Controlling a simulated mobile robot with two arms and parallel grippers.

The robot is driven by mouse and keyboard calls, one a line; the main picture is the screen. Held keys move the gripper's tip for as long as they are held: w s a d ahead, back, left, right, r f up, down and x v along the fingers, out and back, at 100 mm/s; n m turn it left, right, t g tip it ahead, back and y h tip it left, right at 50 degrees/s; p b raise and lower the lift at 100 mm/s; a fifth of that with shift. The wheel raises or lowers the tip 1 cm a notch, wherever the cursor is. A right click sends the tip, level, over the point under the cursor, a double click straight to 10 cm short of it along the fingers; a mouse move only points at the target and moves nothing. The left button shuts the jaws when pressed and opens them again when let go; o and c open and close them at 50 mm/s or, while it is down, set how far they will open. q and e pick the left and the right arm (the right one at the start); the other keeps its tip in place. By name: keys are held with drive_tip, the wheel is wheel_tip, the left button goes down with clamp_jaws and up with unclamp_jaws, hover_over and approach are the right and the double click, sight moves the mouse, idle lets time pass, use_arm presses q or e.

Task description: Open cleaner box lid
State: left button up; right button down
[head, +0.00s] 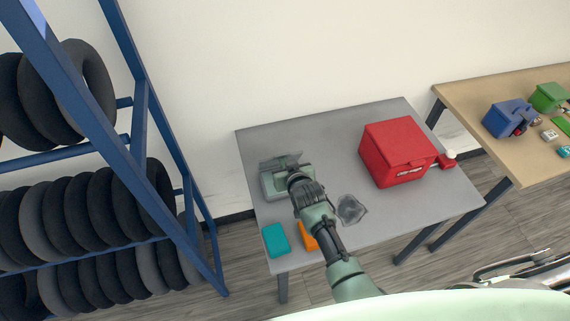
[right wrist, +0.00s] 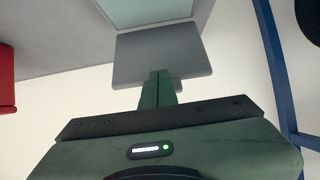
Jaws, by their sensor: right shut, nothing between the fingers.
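A pale grey-green box (head: 272,188) sits at the left of the grey table, and I take it for the cleaner box. A grey flat panel, which looks like its lid (head: 277,161), stands raised at its back. The lid also shows in the right wrist view (right wrist: 140,55), with part of the pale green box (right wrist: 150,10) above it. My right gripper (head: 290,172) is shut and empty over the box. Its fingers (right wrist: 160,85) overlap the lid's edge in the right wrist view; whether they touch it I cannot tell. My right arm hides part of the box. My left gripper is not in view.
A red box (head: 392,142) stands on the grey table (head: 320,135)'s right. A teal item (head: 275,240), an orange item (head: 308,236) and a crumpled grey item (head: 351,209) lie near the front. A blue tyre rack (head: 145,120) stands left; a wooden table (head: 470,100) right.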

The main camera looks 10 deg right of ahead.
drive_tip(key=shift+w, duration=0.1)
drive_tip(key=shift+w+a+r, duration=0.1)
drive_tip(key=shift+w+r, duration=0.3)
drive_tip(key=shift+w, duration=0.4)
drive_tip(key=shift+w+r, duration=0.4)
drive_tip(key=shift+w, duration=0.5)
drive_tip(key=shift+w+r, duration=0.15)
drive_tip(key=shift+w, duration=0.25)
drive_tip(key=shift+w+b, duration=0.1)
drive_tip(key=shift+b, duration=0.2)
drive_tip(key=shift+w+b, duration=0.4)
drive_tip(key=shift+w, duration=0.4)
drive_tip(key=shift+s, duration=0.15)
